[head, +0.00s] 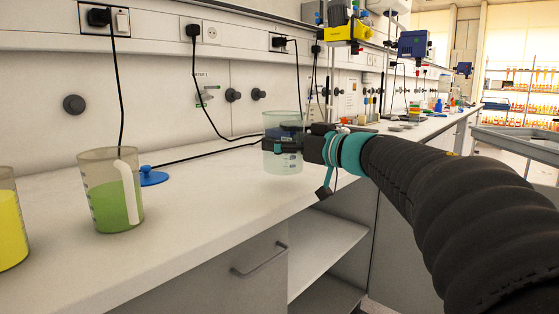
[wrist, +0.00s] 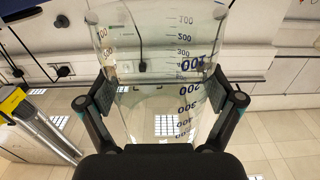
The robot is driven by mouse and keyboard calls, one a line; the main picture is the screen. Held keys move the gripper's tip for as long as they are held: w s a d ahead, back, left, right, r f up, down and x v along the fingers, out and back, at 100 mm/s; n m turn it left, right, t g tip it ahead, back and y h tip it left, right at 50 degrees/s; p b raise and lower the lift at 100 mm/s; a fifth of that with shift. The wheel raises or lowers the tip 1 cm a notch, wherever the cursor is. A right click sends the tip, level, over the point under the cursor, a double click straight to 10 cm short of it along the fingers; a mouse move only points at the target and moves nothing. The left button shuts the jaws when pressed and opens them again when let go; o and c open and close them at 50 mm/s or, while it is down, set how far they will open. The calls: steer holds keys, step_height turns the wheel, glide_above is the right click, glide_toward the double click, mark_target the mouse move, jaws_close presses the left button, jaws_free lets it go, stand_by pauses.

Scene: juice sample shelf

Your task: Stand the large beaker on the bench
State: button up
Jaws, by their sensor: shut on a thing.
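The large beaker (head: 284,161) is clear glass with graduation marks. In the head view it is upright at the front edge of the white bench (head: 190,213); I cannot tell whether its base touches the bench top. My gripper (head: 285,144) is shut around its sides. In the wrist view the beaker (wrist: 150,95) fills the middle, between the two fingers of my gripper (wrist: 160,98), with a pad against each side. Its marks read from 100 upward. It looks empty.
A jug of green liquid (head: 112,205) and a vessel of yellow liquid (head: 9,225) stand at the left of the bench. A blue-based item (head: 152,177) and black cables lie behind. Stirrers (head: 347,32) stand farther back. Open bench lies between jug and beaker.

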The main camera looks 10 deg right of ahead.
mark_target(284, 159)
steer(key=shift+f+b, duration=0.45)
steer(key=shift+f, duration=1.45)
steer(key=shift+f, duration=0.1)
steer(key=o, duration=1)
steer(key=shift+c, duration=0.2)
